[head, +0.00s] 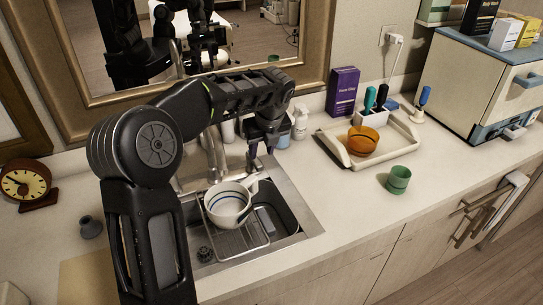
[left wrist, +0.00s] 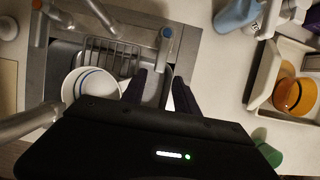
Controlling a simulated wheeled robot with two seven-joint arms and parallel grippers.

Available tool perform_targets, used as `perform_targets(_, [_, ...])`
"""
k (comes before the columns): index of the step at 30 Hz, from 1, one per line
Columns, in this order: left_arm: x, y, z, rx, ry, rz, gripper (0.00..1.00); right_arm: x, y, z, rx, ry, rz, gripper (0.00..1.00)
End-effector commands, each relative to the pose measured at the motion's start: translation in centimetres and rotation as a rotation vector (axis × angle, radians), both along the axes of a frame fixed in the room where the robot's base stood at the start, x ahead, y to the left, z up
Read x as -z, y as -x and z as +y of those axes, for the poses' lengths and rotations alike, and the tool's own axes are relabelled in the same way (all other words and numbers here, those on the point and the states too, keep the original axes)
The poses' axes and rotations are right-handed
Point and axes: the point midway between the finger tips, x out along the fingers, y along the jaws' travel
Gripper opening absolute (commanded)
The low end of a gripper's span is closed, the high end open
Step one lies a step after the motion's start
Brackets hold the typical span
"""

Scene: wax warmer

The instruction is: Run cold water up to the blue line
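A white pot (head: 228,203) with a blue line around its inside stands on a wire rack (head: 246,243) in the sink. It also shows in the left wrist view (left wrist: 88,84); I cannot make out any water in it. My left gripper (head: 262,157) is over the sink's back right part, behind the pot. A tap handle with a blue end (left wrist: 167,33) is just ahead of the fingertips, and one with an orange-red end (left wrist: 38,5) is farther left. My right gripper is not in view.
The metal tap (head: 217,155) rises at the back of the sink. Bottles (head: 300,121) stand behind my left gripper. To the right are a cream tray (head: 405,136) with an orange bowl (head: 362,141) and a green cup (head: 398,180). The counter's front right is clear.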

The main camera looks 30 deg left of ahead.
Motion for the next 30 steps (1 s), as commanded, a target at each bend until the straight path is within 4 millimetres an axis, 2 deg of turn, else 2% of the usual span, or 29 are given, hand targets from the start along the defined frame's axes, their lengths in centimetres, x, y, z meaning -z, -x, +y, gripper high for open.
perform_targets(3, [1.3, -0.2, 0.3, 0.0, 0.001, 0.001, 0.36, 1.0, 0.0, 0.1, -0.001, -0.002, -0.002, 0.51])
perform_targets(22, [6.0, -1.2, 1.7, -0.001, 0.0, 0.0, 0.36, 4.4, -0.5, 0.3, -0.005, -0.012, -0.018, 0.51])
perform_targets(24, [5.5, -1.2, 1.6, 0.0, -0.001, -0.001, 0.36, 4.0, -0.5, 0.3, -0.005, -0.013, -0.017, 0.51])
perform_targets(30, [6.0, -1.3, 1.8, 0.0, 0.0, 0.0, 0.36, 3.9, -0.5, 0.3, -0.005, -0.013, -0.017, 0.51])
